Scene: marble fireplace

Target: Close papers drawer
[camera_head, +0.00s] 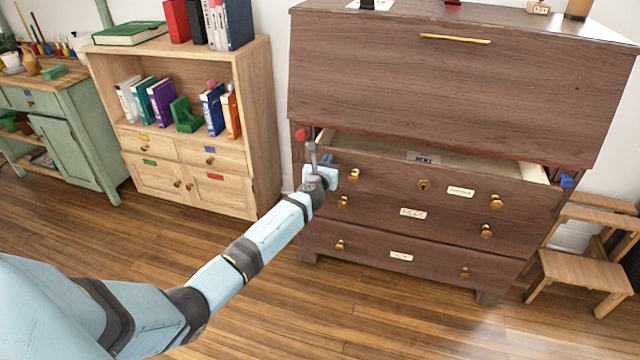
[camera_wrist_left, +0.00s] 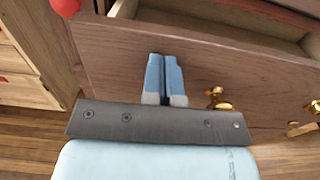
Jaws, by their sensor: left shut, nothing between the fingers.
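The top drawer (camera_head: 392,185) of the dark wooden desk is pulled partly out, and its open inside shows behind the front. It has brass knobs, a keyhole and a white label (camera_head: 460,191) whose words are too small to read. My left gripper (camera_head: 328,160) is shut and empty at the left part of this drawer front. In the left wrist view, the shut fingers (camera_wrist_left: 164,78) point at the wooden front, left of a brass knob (camera_wrist_left: 217,99). I cannot tell whether they touch it. My right gripper is not in view.
Two lower drawers (camera_head: 395,252) with labels are shut. The fold-down front (camera_head: 460,85) above is closed. A light bookcase (camera_head: 262,130) stands to the left, and a wooden step stool (camera_head: 585,270) to the right. A red knob (camera_head: 300,135) shows near my left gripper. The front floor is clear.

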